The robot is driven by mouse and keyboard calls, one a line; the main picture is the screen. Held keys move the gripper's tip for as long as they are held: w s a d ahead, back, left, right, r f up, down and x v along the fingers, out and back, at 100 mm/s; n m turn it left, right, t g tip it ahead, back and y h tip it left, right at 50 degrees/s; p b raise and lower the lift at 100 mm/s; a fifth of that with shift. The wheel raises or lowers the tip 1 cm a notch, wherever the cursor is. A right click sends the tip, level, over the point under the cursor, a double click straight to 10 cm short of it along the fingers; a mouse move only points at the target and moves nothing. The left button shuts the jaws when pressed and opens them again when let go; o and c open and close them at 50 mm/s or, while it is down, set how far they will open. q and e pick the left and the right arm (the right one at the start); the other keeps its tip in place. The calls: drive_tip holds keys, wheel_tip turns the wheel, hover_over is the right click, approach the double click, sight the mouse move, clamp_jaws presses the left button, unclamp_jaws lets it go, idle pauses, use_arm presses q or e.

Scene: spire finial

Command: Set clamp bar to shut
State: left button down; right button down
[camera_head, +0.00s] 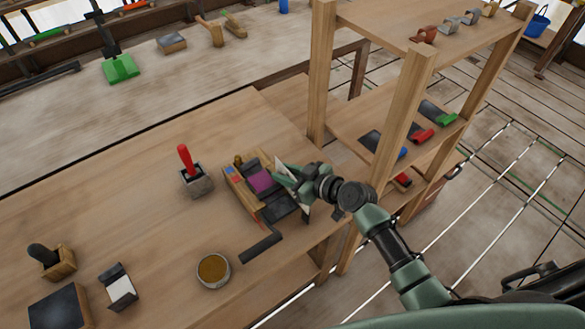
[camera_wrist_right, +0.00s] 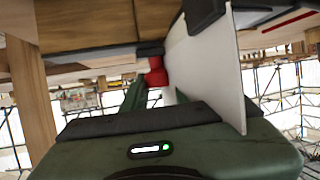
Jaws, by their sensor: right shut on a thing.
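A wooden fixture (camera_head: 230,184) with a purple piece (camera_head: 260,181), a dark panel (camera_head: 281,206) and small red and blue patches sits near the right edge of the workbench. My right gripper (camera_head: 284,177) is at its right side, low against it. In the right wrist view a red piece (camera_wrist_right: 157,73) shows at the far end of the gripper's green fingers, under a dark edge of the wooden body. The gripper is shut on it. It may be the clamp bar, but I cannot tell for sure. The gripper hides this side in the head view. My left gripper is out of view.
A dark bar (camera_head: 261,247) sticks out at the fixture's front. A red-handled tool in a block (camera_head: 188,170) and a round bowl (camera_head: 213,270) stand nearby.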

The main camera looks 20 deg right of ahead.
drive_tip(key=shift+s+a, duration=0.1)
drive_tip(key=shift+a, duration=0.1)
drive_tip(key=c, duration=1.3)
unclamp_jaws()
drive_tip(key=shift+o, duration=1)
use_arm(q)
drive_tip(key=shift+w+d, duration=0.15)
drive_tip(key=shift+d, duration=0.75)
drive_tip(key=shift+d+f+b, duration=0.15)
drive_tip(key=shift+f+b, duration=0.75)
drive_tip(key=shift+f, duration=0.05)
use_arm(e)
drive_tip(key=v, duration=0.7)
drive_tip(key=shift+s+d+r, duration=0.2)
drive_tip(key=shift+s, duration=0.1)
